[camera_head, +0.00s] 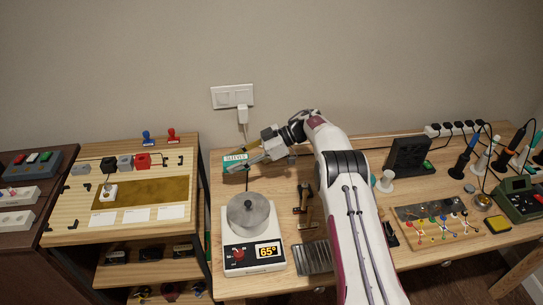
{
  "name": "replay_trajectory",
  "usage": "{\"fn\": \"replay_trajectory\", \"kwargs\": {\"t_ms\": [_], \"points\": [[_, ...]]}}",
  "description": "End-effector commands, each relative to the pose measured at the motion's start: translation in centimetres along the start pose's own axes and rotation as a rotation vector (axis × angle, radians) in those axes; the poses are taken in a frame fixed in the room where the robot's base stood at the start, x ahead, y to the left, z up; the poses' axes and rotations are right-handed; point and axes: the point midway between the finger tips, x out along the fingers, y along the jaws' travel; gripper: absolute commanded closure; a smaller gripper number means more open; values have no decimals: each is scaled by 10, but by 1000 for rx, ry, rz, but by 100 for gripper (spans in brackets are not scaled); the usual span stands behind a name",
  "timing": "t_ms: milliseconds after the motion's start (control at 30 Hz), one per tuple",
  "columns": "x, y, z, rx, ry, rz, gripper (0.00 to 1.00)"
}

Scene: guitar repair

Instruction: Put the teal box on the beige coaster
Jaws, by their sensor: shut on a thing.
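The teal box (233,160), with a white label on it, is at the back left corner of the wooden workbench. My gripper (238,160) reaches it from the right, and its fingers are shut on the box. The fingers cover part of the box, and I cannot tell whether its underside touches the bench. I cannot make out the beige coaster; its colour is close to the wood and my arm hides part of the bench.
A hot plate (236,264) with a metal pot (248,213) stands in front of the box. Small tools (304,197) lie right of it. A wooden board (120,220) is on the left table. A wall socket (233,96) with a plug is behind.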

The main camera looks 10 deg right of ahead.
Motion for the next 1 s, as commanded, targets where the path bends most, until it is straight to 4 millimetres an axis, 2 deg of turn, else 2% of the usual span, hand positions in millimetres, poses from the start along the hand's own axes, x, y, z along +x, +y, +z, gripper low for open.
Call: {"fn": "replay_trajectory", "kwargs": {"t_ms": [267, 467, 700, 1000], "points": [[-3, 6, -6, 9, -1, 22, 88], [-17, 30, -28, 48, 0, 109, 88], [-57, 74, -56, 145, 0, 309, 88], [-119, 117, -63, 273, 0, 569, 88]]}}
